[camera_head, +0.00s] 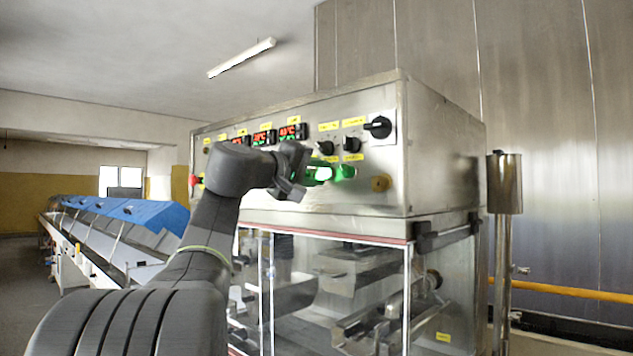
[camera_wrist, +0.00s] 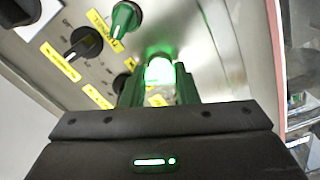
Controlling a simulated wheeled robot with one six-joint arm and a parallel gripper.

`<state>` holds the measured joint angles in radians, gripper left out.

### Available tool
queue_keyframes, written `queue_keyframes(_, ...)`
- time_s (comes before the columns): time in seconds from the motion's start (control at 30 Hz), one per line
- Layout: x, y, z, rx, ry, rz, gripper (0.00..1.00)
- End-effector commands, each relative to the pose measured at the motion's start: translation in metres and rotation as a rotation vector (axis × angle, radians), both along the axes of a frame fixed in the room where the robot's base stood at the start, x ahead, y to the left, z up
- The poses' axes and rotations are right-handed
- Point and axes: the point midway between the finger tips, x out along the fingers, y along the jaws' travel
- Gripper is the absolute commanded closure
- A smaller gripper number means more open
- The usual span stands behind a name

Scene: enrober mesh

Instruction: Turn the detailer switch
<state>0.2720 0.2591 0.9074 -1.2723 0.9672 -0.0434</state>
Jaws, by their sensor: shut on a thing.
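A green-lit switch (camera_wrist: 158,70) sits between the two fingers of my gripper (camera_wrist: 158,86) in the wrist view. The fingers are shut on it and tinted green by its glow. In the head view, the glow (camera_head: 322,173) shows on the lower part of the metal control panel (camera_head: 300,205), beside my gripper (camera_head: 312,180). Its label is not readable, so I cannot confirm that it is the detailer switch. My wrist and fingers hide part of this panel area.
Black knobs (camera_head: 351,143) with yellow labels sit above the lit switch, and a larger black rotary switch (camera_head: 378,127) is at upper right. Red digital displays (camera_head: 263,137) are at left. A glass-fronted chamber (camera_head: 330,290) lies below. A metal post (camera_head: 503,250) stands right.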

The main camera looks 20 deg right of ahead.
Motion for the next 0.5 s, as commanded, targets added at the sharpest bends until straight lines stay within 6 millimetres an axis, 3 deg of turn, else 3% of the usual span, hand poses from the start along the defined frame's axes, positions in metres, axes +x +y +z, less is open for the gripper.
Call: queue_keyframes(0.5, 0.0005, -0.0003, -0.0021, 0.036, -0.077, -0.001, 0.95)
